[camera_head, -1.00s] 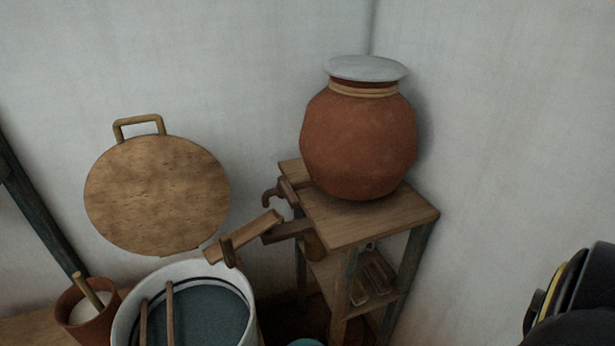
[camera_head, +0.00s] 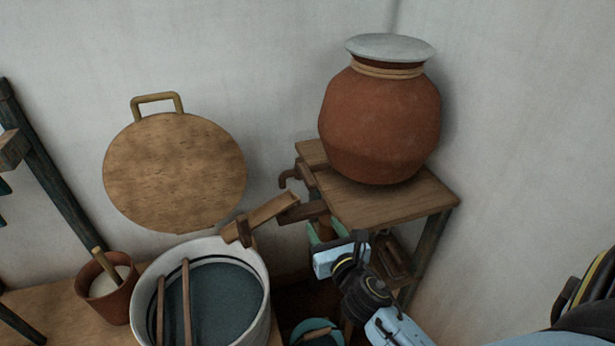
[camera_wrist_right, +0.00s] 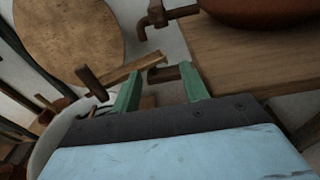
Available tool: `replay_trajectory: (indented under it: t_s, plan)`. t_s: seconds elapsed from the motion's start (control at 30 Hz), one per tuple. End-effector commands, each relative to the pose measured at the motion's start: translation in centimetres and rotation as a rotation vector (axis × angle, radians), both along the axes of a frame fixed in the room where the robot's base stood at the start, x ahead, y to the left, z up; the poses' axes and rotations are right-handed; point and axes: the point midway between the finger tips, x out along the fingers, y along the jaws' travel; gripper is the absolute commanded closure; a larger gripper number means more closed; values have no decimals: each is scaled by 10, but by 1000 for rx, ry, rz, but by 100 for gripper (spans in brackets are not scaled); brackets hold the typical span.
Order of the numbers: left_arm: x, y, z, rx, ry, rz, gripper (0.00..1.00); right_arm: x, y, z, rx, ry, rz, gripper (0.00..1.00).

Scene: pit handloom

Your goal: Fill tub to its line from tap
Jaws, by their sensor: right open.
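The pale tub (camera_head: 262,262) stands at the lower middle of the head view, with blue-grey water inside. A dark line runs round its inner wall, close above the water; the exact gap is hard to judge. The brown tap (camera_head: 290,177) sticks out left beside the clay pot; in the right wrist view the tap (camera_wrist_right: 158,16) is at the top. A wooden chute (camera_head: 270,212) slopes down to the tub's rim. My right gripper (camera_head: 322,232) is open and empty, below the chute's upper end; its green fingers (camera_wrist_right: 162,85) point toward the chute. My left gripper is out of view.
The lidded clay pot (camera_head: 380,125) sits on a wooden stand (camera_head: 385,205). Two sticks (camera_head: 186,300) lie across the tub. A small brown pot (camera_head: 112,295) stands left of it, a teal bucket (camera_head: 315,328) on its right. A round board (camera_head: 175,172) is at the wall.

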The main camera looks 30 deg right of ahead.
Motion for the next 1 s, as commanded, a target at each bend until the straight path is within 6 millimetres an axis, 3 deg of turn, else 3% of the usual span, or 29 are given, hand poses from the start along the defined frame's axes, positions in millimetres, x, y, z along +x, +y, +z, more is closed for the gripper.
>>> replay_trajectory:
  t_s: [0.03,0.1,0.2,0.37,0.8,1.0]
  plan:
    - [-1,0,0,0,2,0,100,0,-2,18,-74,-23,-1,56]
    - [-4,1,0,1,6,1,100,1,-5,35,-155,-42,-4,56]
    - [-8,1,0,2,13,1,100,3,-6,47,-213,-55,-7,56]
    - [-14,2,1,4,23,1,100,20,-10,49,-224,-58,-7,56]
    - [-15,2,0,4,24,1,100,102,-30,48,-217,-57,-8,56]
    - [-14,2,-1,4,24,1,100,124,-35,47,-217,-55,-8,56]
